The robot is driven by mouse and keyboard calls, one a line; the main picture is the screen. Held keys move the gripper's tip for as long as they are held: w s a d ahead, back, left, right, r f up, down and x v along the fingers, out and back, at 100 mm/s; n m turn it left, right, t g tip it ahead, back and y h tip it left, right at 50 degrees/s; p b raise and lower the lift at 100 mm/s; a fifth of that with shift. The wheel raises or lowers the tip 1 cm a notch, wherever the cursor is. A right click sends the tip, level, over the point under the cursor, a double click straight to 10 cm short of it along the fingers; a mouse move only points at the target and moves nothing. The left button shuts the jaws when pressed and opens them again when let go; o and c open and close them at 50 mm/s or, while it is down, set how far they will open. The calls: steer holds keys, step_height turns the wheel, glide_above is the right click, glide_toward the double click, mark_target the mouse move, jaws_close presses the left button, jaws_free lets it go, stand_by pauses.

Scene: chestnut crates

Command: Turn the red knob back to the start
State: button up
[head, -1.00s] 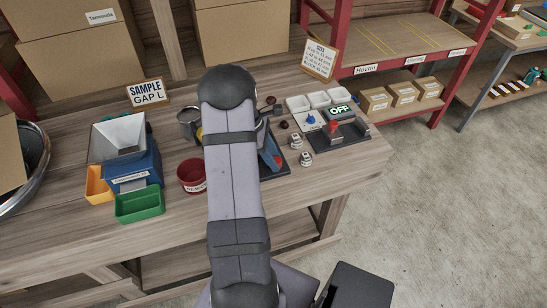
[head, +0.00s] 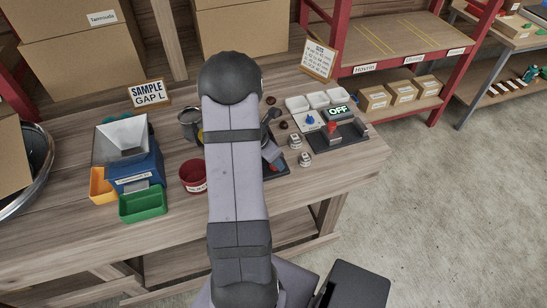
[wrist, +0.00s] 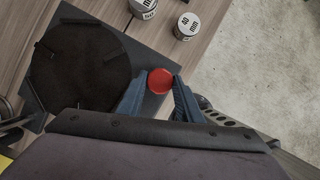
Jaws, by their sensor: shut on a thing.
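The red knob (wrist: 160,81) is a small round red piece in the wrist view, at the edge of a dark plate (wrist: 150,104). A large dark round disc (wrist: 82,66) lies on the plate, left of the knob. My gripper (wrist: 159,84) has its two blue fingers on either side of the knob, shut on it. In the head view my arm covers most of the disc and the fingers; part of the dark plate (head: 284,172) shows beside the arm, with a bit of red at its side.
Two small labelled weights (head: 295,142) stand right of the plate. A red cup (head: 193,175) and a green bin (head: 143,203) stand left of my arm.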

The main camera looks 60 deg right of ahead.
steer(key=n+t, duration=0.1)
steer(key=n, duration=0.1)
steer(key=n+p, duration=0.1)
steer(key=n, duration=0.1)
steer(key=shift+s+n+t+h, duration=0.15)
steer(key=shift+n+t+h, duration=0.15)
steer(key=shift+n+t, duration=0.1)
stand_by(0.4)
steer(key=o, duration=1)
steer(key=shift+r, duration=0.1)
steer(key=shift+p+v, duration=1.65)
steer(key=shift+v, duration=2)
